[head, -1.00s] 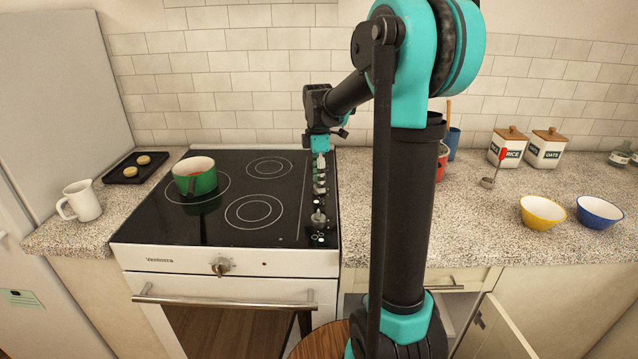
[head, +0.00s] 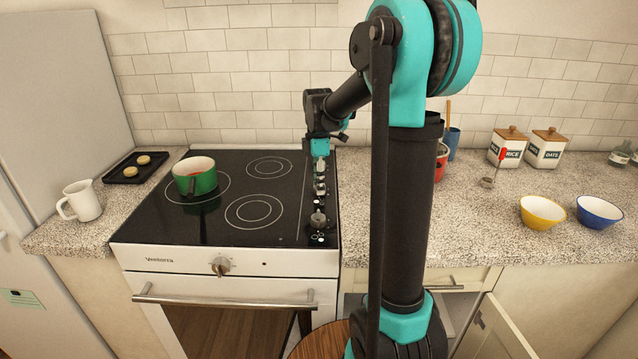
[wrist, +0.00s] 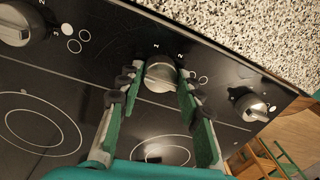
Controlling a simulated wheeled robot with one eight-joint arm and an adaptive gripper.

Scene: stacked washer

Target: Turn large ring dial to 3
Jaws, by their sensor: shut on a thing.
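My gripper (wrist: 158,90) has its two green-lined fingers on either side of a grey dial (wrist: 160,74) on the black cooktop, shut on it. The numbers 1 and 2 show on the panel above this dial in the wrist view, and ring marks sit to its right. I cannot read a 3, and the dial's pointer is not clear. Another dial (wrist: 251,106) stands to the right and one more (wrist: 22,24) to the left.
A green pot (head: 196,178) stands on the back left burner. Speckled counter (head: 440,225) borders the dial row on the right. A white mug (head: 82,203) and black tray (head: 122,172) are left of the cooktop. A cabinet door (head: 495,335) hangs open below.

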